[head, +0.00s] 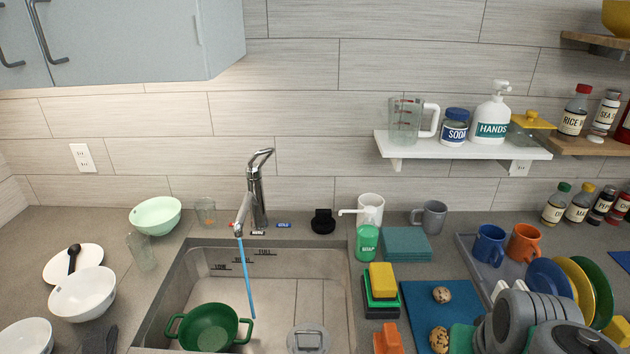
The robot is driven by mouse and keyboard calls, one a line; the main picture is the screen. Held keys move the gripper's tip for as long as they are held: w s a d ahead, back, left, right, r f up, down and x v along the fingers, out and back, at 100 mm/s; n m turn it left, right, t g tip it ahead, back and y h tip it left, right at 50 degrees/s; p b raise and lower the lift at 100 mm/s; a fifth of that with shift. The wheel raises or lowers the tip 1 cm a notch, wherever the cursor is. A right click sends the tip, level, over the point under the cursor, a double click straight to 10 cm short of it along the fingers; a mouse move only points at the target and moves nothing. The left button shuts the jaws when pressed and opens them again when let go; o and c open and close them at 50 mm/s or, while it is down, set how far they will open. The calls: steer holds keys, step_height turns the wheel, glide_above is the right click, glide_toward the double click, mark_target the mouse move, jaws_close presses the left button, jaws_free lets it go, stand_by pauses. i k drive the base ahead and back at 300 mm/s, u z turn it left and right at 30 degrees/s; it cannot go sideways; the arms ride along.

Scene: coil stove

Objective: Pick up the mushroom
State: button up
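Two small round tan things with dark speckles lie on a blue mat (414,298) right of the sink. The farther speckled piece (441,294) lies near the mat's middle, and the nearer speckled piece (439,338) near the bottom edge of the picture. They are the only things that look like a mushroom; I cannot tell for sure what either is. Both lie free, with nothing holding them. Grey rounded shapes, which may be my arm, fill the lower right beside the mat. I cannot make out my gripper's fingers.
Sponges (381,280), an orange block (391,338) and a soap bottle (367,243) stand left of the mat. A tray (465,262) with mugs and plates stands to its right.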

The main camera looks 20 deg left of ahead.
mark_target(442, 295)
steer(key=u, duration=3.5)
steer(key=k, duration=1.2)
steer(key=z, duration=0.3)
